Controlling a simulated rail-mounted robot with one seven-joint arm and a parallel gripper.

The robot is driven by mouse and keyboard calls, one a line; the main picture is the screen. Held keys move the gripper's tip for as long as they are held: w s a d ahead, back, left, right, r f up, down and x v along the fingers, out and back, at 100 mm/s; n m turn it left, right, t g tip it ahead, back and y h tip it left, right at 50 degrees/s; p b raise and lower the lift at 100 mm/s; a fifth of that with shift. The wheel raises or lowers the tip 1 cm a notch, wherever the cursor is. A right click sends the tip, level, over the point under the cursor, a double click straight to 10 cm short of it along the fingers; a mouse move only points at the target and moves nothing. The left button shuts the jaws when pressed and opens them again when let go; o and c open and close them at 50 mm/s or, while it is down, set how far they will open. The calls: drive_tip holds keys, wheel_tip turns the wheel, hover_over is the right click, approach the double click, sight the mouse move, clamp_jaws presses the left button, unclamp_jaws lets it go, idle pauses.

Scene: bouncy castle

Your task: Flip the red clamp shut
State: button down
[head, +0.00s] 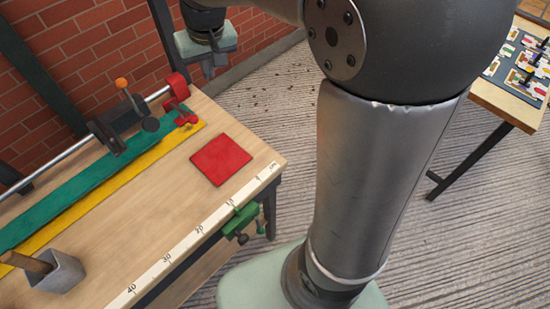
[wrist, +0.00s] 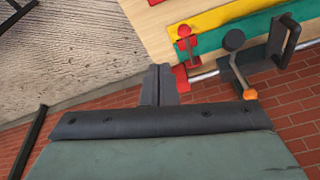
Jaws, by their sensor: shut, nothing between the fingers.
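The red clamp (head: 177,86) sits at the right end of a metal rail along the back of the workbench. Its red arm and round knob (head: 183,117) reach out over the green and yellow strips. In the wrist view the knob end of the red clamp (wrist: 184,32) is upper centre, and part of its body shows just beyond my fingers. My gripper (head: 208,72) is beyond the bench's back right corner, to the right of the clamp and apart from it in the head view. In the wrist view my gripper's fingers (wrist: 160,72) are together and empty.
A black clamp (head: 108,137) with an orange-tipped lever (head: 121,83) stands left on the rail. A red square (head: 221,160) lies on the bench. A green clamp (head: 241,220) grips the front edge by the ruler. A brick wall (head: 95,45) runs behind.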

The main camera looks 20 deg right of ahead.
drive_tip(key=s+d+f+g, duration=0.1)
drive_tip(key=s+d+f, duration=0.1)
drive_tip(key=s, duration=0.5)
drive_tip(key=s+d+f, duration=0.2)
drive_tip(key=s+f, duration=0.1)
drive_tip(key=s, duration=0.5)
drive_tip(key=s+d+f+g, duration=0.1)
drive_tip(key=s+f, duration=0.2)
drive_tip(key=s, duration=0.5)
drive_tip(key=shift+d+m+g+h, duration=0.3)
drive_tip(key=shift+d+m, duration=0.1)
drive_tip(key=shift+s+f, duration=0.1)
wheel_tip(320, 180, up, 13)
drive_tip(key=p, duration=1.1)
drive_tip(key=shift+d+t, duration=0.4)
drive_tip(key=shift+d, duration=0.05)
